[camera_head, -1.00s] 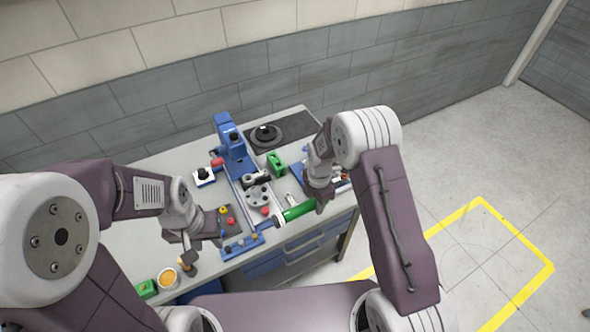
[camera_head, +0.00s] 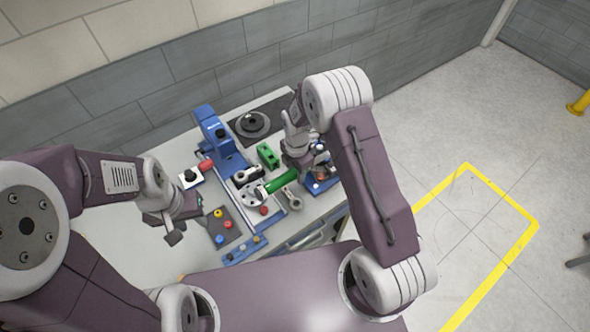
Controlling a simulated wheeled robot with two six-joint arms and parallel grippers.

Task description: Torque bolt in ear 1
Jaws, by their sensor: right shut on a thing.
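My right gripper (camera_head: 300,168) is shut on a green-handled tool (camera_head: 281,182), which lies sideways over the front right of the fixture. The tool's left end is close to a grey round part (camera_head: 252,194) on the blue fixture (camera_head: 218,140); whether they touch I cannot tell. The bolt and the ears are too small to make out. My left gripper (camera_head: 174,226) is left of the fixture, near a dark pad; its fingers are too unclear to tell open from shut, and I see nothing held.
The dark pad (camera_head: 215,229) bears yellow, red and blue knobs. A blue rack (camera_head: 243,250) lies at the front edge. A green block (camera_head: 268,155) and a black disc (camera_head: 252,124) stand behind. A blue tray (camera_head: 321,184) sits right, beneath my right gripper.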

